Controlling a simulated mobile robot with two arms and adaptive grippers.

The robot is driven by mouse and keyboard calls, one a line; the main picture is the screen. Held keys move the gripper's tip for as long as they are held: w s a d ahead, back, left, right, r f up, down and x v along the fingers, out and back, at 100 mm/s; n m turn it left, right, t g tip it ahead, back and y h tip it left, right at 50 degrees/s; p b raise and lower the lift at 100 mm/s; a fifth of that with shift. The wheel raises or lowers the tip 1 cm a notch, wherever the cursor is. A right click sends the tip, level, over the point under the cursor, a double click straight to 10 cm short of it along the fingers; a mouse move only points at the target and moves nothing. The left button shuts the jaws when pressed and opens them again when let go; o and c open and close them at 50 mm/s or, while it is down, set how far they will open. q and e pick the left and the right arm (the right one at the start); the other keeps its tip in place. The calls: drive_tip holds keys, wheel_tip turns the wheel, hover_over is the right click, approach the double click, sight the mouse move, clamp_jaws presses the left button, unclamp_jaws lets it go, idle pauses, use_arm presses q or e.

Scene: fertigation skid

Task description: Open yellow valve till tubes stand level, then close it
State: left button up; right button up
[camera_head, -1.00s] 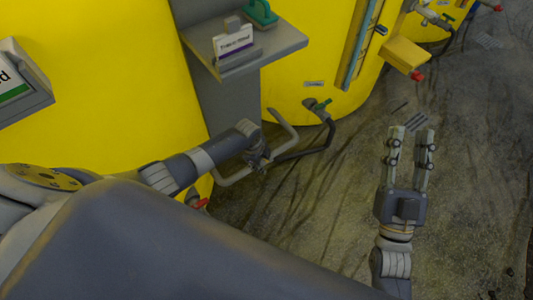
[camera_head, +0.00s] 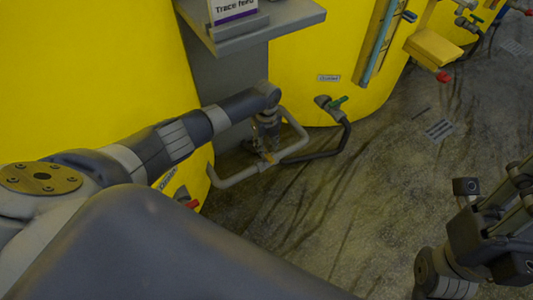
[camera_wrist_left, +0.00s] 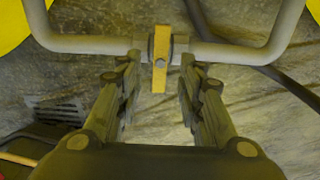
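The yellow valve handle (camera_wrist_left: 160,75) sits on a grey pipe (camera_wrist_left: 85,44) in the left wrist view, its long axis up and down in the picture. My left gripper (camera_wrist_left: 160,72) is open, with one finger on each side of the handle and gaps showing. In the head view the left gripper (camera_head: 266,138) points down at the pipe, and the valve there is mostly hidden. A sight tube strip (camera_head: 378,42) runs up the right yellow tank; its level cannot be read. My right gripper (camera_head: 515,200) is at the right edge, partly cut off, its fingers apart.
A grey shelf (camera_head: 290,20) with a "Trace feed" sign (camera_head: 233,10) juts out above the pipe. A red-tipped yellow box (camera_head: 433,48) is farther right. The floor between the arms is clear.

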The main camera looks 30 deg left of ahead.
sight(266, 153)
use_arm(q)
drive_tip(key=shift+f+b, duration=0.75)
drive_tip(key=shift+f, duration=1.05)
clamp_jaws()
